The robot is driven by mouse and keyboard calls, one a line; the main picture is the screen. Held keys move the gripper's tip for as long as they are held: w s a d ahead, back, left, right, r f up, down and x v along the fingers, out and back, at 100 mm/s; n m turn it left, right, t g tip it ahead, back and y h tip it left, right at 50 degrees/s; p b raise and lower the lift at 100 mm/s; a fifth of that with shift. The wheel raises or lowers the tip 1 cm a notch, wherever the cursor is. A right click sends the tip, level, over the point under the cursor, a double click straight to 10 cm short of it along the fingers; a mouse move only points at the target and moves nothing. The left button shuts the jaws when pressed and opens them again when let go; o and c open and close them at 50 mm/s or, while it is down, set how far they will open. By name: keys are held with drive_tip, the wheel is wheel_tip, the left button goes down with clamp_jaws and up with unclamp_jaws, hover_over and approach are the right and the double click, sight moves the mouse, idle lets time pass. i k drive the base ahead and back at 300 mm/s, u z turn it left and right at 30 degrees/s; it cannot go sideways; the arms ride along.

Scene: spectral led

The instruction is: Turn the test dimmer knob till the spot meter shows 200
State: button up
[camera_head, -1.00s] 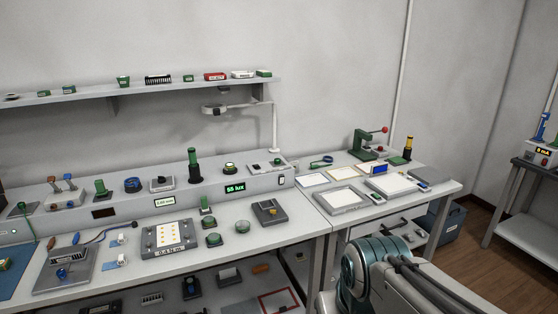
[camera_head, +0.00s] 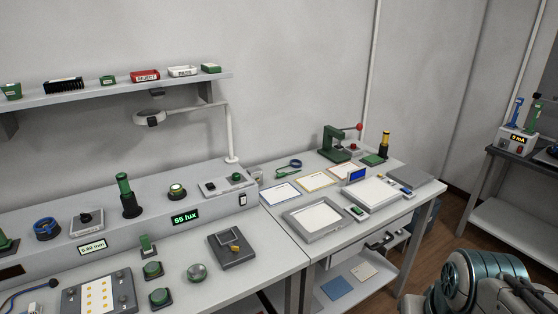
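A dark display (camera_head: 185,218) on the front of the bench's raised shelf reads "55 lux" in green. I cannot tell for sure which control is the test dimmer knob. A grey plate with a green knob (camera_head: 235,177) sits on the raised shelf by the lamp post. A round green part with a pale yellow top (camera_head: 176,190) stands on the shelf above the display. A dark box with a yellow part (camera_head: 233,248) and a round silver-topped part (camera_head: 197,272) are on the benchtop below. My gripper is not in view; only part of my arm shows at the lower right.
The left bench (camera_head: 270,262) meets a second bench holding a grey framed tray (camera_head: 316,219), a green press (camera_head: 338,146) and papers. A lamp (camera_head: 153,118) overhangs the raised shelf. A wall shelf (camera_head: 105,95) is above. Floor shows at the right, before another table (camera_head: 505,211).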

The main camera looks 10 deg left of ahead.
sight(236, 176)
drive_tip(key=z, duration=0.05)
drive_tip(key=i, duration=0.7)
drive_tip(key=u, duration=0.85)
drive_tip(key=i, duration=0.6)
drive_tip(key=u, duration=0.65)
